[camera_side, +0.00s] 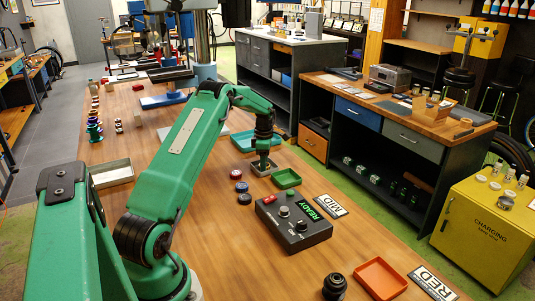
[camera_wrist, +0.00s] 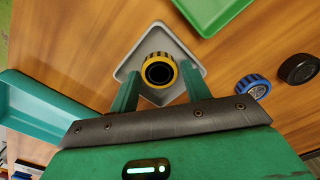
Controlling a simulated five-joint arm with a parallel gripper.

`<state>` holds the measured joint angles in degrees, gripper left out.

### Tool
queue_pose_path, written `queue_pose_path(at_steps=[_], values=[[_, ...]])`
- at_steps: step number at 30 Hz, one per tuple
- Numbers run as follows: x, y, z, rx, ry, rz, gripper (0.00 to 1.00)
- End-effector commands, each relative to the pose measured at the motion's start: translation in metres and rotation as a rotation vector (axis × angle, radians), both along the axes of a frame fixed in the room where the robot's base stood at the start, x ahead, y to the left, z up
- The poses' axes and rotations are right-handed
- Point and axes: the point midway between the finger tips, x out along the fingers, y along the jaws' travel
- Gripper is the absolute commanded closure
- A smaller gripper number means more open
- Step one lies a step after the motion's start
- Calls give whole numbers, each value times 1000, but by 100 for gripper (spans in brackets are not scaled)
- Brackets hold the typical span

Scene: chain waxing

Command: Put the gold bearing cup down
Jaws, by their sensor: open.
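The gold bearing cup (camera_wrist: 160,71), a yellow notched ring with a dark centre, sits in a shallow grey square tray (camera_wrist: 138,48) in the wrist view. My gripper (camera_wrist: 161,76) is open, with one finger on each side of the cup. I cannot tell whether either finger touches it. In the side view my gripper (camera_side: 263,165) points down over the grey tray (camera_side: 254,173). The cup cannot be made out there behind the fingers.
A green tray (camera_side: 286,178) lies beside the grey tray, and a teal tray (camera_side: 243,142) lies beyond. Blue (camera_wrist: 253,87) and black (camera_wrist: 298,68) round parts lie close by. A black control box (camera_side: 292,225) reading READY stands nearer the camera.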

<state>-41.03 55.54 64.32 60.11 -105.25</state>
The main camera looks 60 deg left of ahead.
Motion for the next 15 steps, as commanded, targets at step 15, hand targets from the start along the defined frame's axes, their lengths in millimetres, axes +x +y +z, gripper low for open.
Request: queue_pose_path(at_steps=[15], values=[[1,0,70,3,-3,0,53]])
